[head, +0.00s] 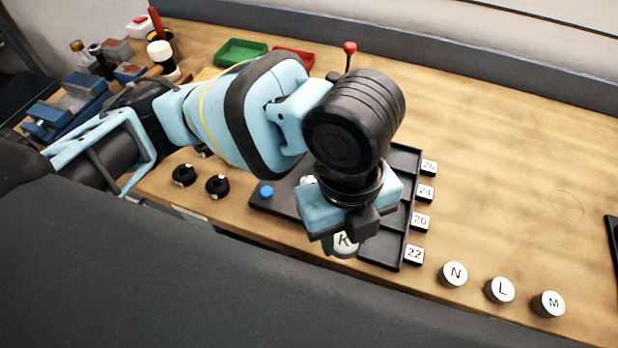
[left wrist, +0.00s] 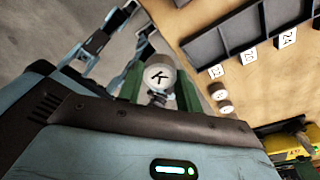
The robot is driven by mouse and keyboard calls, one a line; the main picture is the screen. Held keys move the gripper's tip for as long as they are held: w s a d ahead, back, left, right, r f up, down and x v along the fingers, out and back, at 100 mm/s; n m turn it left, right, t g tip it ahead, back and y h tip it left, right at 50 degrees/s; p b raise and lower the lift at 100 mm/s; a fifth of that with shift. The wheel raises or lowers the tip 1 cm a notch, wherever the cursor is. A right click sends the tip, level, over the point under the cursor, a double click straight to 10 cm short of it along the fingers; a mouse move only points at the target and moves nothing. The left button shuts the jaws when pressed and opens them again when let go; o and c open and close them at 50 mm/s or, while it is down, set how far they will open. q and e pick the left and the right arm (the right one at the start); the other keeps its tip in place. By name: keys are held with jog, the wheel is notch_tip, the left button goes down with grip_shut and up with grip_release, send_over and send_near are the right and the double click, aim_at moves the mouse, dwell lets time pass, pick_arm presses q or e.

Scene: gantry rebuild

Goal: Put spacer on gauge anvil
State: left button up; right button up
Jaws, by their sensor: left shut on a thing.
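My left gripper (head: 345,236) is shut on a round spacer (head: 344,246) with a white lettered top, held near the front edge of the bench. In the left wrist view the spacer (left wrist: 160,76) reads K and sits between the green fingers of the gripper (left wrist: 160,88). A dark base (head: 268,206) with a blue button (head: 266,191) lies left of the gripper. My arm covers much of it, and I cannot make out the gauge anvil for certain.
A black compartment tray (head: 405,160) with numbered tags stands right of the gripper. Spacers N (head: 454,274), L (head: 500,290) and M (head: 548,304) stand near the front edge. Two black rings (head: 217,185) lie at left. A green tray (head: 240,52) is behind. The bench's right side is mostly clear.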

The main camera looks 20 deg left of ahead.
pick_arm(q)
jog(key=shift+s+d+r+m, duration=0.1)
jog(key=shift+s+d+m, duration=0.15)
jog(key=shift+m, duration=0.25)
jog(key=w+a, duration=0.3)
jog(key=w, duration=0.1)
jog(key=w+a+f, duration=0.1)
jog(key=w+a, duration=0.2)
jog(key=w, duration=0.1)
jog(key=w+a, duration=0.3)
jog(key=w, duration=0.1)
jog(key=shift+a+f+b, duration=0.15)
jog(key=shift+f+b, duration=0.05)
jog(key=shift+b, duration=0.2)
jog(key=f, duration=0.3)
jog(key=shift+w+a, duration=0.3)
jog(key=shift+w, duration=0.05)
jog(key=shift+f, duration=0.3)
jog(key=shift+f, duration=0.2)
jog(key=o, duration=1)
jog(key=shift+r, duration=0.15)
notch_tip(320, 180, up, 12)
jog(key=w, duration=0.1)
jog(key=shift+a+p, duration=0.35)
jog(key=shift+p, duration=0.05)
